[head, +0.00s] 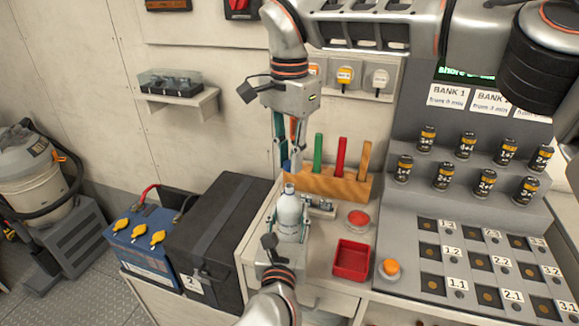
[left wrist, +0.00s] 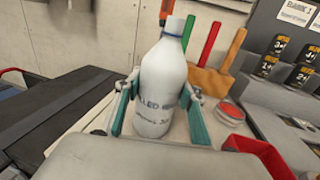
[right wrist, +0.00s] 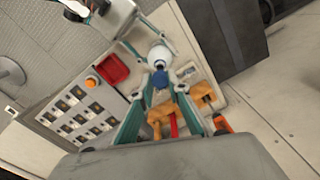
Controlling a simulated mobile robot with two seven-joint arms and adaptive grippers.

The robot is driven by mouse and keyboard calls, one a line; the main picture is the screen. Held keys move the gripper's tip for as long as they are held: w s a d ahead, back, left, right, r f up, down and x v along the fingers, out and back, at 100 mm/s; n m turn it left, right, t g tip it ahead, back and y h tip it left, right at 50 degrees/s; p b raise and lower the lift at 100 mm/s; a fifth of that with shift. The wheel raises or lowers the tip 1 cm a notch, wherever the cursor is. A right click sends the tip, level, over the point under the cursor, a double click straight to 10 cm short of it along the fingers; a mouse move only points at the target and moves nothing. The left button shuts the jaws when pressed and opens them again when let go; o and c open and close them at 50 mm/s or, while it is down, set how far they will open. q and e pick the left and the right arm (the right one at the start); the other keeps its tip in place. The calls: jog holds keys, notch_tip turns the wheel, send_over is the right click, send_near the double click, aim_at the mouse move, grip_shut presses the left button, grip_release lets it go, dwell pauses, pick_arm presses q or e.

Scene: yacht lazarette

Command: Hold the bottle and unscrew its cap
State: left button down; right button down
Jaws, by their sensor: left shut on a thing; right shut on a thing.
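The white bottle (head: 289,217) stands upright above the bench top, with dark lettering in the left wrist view (left wrist: 160,92). My left gripper (head: 288,234) is shut around its body, one finger on each side. My right gripper (head: 290,168) points down above the bottle, shut on the blue cap (right wrist: 161,79). In the head view the fingertips and a small blue patch sit above the bottle's top, with a small gap. The bottle's top (left wrist: 175,27) looks grey-blue with a blue ring. The fingers partly hide the cap.
A wooden rack (head: 330,184) with coloured handles stands close behind the bottle. A battery panel (head: 480,215) is farther right; a black box (head: 220,235) is left.

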pick_arm(q)
jog(key=c, duration=1.2)
grip_release()
jog(key=shift+s, duration=0.1)
